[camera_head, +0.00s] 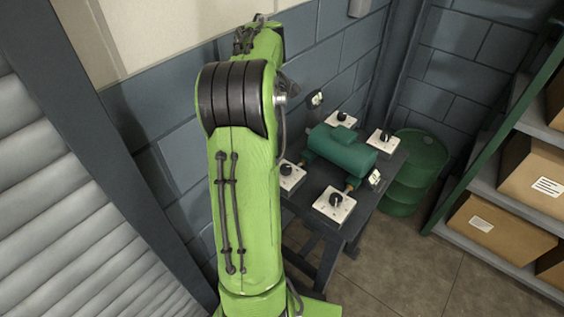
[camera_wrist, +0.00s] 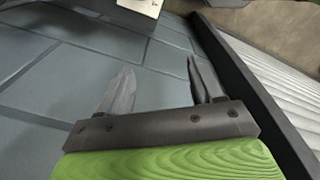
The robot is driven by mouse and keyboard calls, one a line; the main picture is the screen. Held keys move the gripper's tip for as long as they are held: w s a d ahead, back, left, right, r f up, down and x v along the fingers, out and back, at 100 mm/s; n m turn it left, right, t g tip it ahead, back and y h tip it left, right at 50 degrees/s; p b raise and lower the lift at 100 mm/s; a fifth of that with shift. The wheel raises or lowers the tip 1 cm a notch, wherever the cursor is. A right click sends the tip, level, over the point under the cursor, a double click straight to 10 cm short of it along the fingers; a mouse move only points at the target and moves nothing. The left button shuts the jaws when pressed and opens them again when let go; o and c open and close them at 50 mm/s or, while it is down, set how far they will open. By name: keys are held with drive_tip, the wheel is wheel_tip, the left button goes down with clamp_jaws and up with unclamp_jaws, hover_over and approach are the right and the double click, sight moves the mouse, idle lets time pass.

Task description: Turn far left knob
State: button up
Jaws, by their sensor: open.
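A dark table (camera_head: 368,205) carries four white plates, each with a black knob. One knob (camera_head: 342,115) is at the back, one (camera_head: 385,136) at the right, one (camera_head: 287,168) at the left beside my arm and one (camera_head: 336,200) at the front. A green cylindrical casing (camera_head: 345,153) lies between them. In the wrist view my gripper (camera_wrist: 160,82) is open and empty, its two fingers apart in front of a grey-blue block wall. A sliver of a white plate (camera_wrist: 142,6) shows at that view's top edge. My gripper is apart from the knobs.
My green arm hides part of the table's left side. A green drum (camera_head: 420,165) stands close behind the table's right. Shelves with cardboard boxes (camera_head: 480,219) are at the right, and a ribbed shutter (camera_head: 60,210) at the left. Floor (camera_head: 410,270) is clear in front.

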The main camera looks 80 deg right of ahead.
approach(287, 167)
drive_tip(key=shift+n+g, duration=0.3)
drive_tip(key=f+b, duration=0.1)
drive_tip(key=f, duration=0.2)
drive_tip(key=f+b, duration=0.1)
drive_tip(key=f, duration=0.2)
drive_tip(key=f+b, duration=0.2)
drive_tip(key=f, duration=0.1)
drive_tip(key=shift+w, duration=0.3)
drive_tip(key=c, duration=1.1)
